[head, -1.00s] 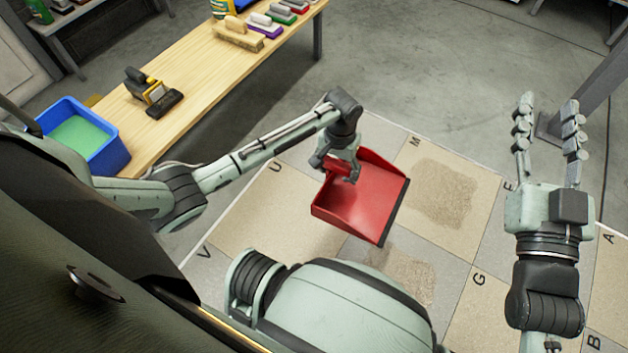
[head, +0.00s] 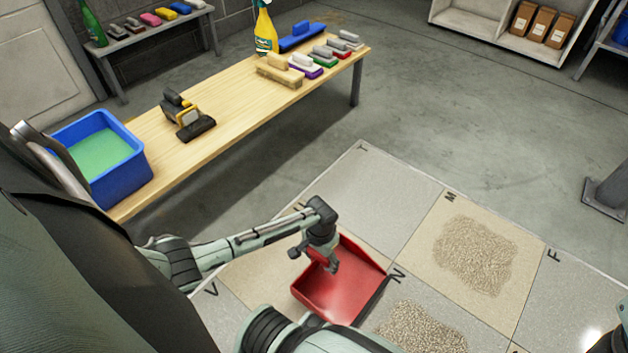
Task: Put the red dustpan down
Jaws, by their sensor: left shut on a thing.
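The red dustpan (head: 343,289) is over the lettered floor tiles at the lower middle of the head view. Its open side, with a dark lip, faces right. My left gripper (head: 322,262) is shut on the red dustpan at its rear, handle end. The handle is mostly hidden by the gripper. I cannot tell whether the pan touches the tiles or hangs just above them. My right gripper is out of view; only a sliver of my right side shows at the lower right edge.
Patches of tan grit lie on the tiles right of the pan (head: 474,256) and below it (head: 420,328). A wooden bench (head: 235,104) with a blue tub (head: 130,179), a spray bottle (head: 265,30) and several brushes stands at left. The grey tile (head: 378,190) behind the pan is bare.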

